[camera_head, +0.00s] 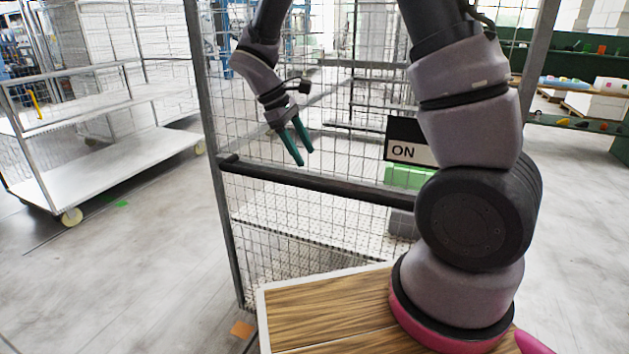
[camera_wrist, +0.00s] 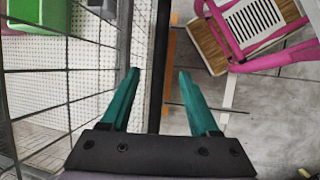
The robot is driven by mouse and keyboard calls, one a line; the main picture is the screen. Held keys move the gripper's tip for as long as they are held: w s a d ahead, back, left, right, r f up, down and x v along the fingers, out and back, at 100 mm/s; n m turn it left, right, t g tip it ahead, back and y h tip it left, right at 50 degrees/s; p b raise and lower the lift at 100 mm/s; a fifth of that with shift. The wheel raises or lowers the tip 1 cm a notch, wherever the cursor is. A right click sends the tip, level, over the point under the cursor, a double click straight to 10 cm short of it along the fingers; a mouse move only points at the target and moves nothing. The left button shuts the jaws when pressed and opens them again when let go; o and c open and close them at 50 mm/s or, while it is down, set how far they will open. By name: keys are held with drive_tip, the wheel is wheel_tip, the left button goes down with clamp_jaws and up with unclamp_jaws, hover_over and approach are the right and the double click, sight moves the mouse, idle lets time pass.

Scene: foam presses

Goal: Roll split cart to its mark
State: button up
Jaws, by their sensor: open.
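A wire-mesh cage cart with grey posts (camera_head: 213,190) stands right in front of me; I cannot tell whether it is the split cart. A black handle bar (camera_head: 330,186) runs across its near side. My gripper (camera_head: 303,157) is open and empty, pointing down just above the bar. In the wrist view the bar (camera_wrist: 160,65) runs between the two green fingers of my gripper (camera_wrist: 158,73), apart from both. An orange floor mark (camera_head: 242,329) lies by the cart's near left corner; orange strips (camera_wrist: 171,65) also show beside the bar in the wrist view.
A green box (camera_head: 408,177) is inside the cart, partly behind my arm, near an "ON" sign (camera_head: 403,151). A white shelf trolley (camera_head: 100,170) stands at left, near a small green floor mark (camera_head: 122,204). Green shelving (camera_head: 585,70) is at back right. Floor between trolley and cart is clear.

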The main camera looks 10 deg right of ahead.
sight(319, 184)
drive_tip(key=x, duration=1)
clamp_jaws()
idle(1.2)
